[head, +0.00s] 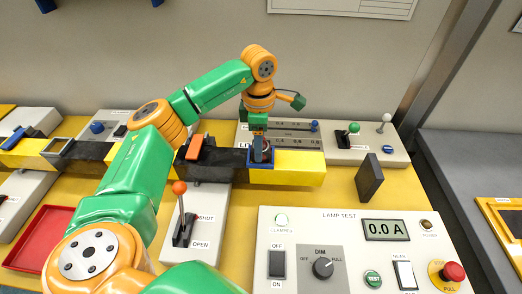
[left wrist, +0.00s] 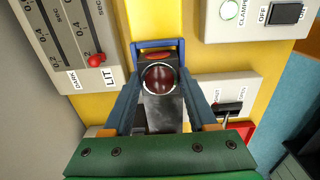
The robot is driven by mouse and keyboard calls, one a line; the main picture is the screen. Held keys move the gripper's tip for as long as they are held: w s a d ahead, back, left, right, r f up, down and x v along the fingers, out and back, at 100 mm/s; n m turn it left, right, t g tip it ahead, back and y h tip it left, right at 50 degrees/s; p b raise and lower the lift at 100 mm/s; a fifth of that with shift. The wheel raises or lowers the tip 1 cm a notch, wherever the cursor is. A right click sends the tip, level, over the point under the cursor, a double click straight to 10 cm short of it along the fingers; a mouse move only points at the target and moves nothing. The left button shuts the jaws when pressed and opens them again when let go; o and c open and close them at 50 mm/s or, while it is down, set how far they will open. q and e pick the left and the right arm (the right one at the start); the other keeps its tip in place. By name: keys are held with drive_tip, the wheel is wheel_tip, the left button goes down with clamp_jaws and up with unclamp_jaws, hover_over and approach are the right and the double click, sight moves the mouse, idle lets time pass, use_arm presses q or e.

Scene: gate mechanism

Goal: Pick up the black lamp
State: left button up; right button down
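The black lamp (left wrist: 158,80) has a round dark-red lens with a pale rim. In the left wrist view it lies between the fingers of my left gripper (left wrist: 159,76), with a blue frame (left wrist: 158,44) just beyond it. In the head view my left gripper (head: 262,150) points down at the blue frame (head: 261,180) on the black-and-yellow beam, and the lamp is mostly hidden there. The fingertips are close to both sides of the lamp; I cannot tell whether they touch it. My right gripper is not in view.
A dark upright block (head: 369,178) stands on the yellow table to the right. The lamp test panel (head: 345,225) is at the front right. A lever with an orange knob (head: 180,188) stands left of it. Behind the beam is a panel with green and white knobs (head: 354,128). A red tray (head: 40,238) is at left.

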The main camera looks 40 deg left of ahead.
use_arm(q)
drive_tip(key=c, duration=0.7)
clamp_jaws()
drive_tip(key=shift+r, duration=0.15)
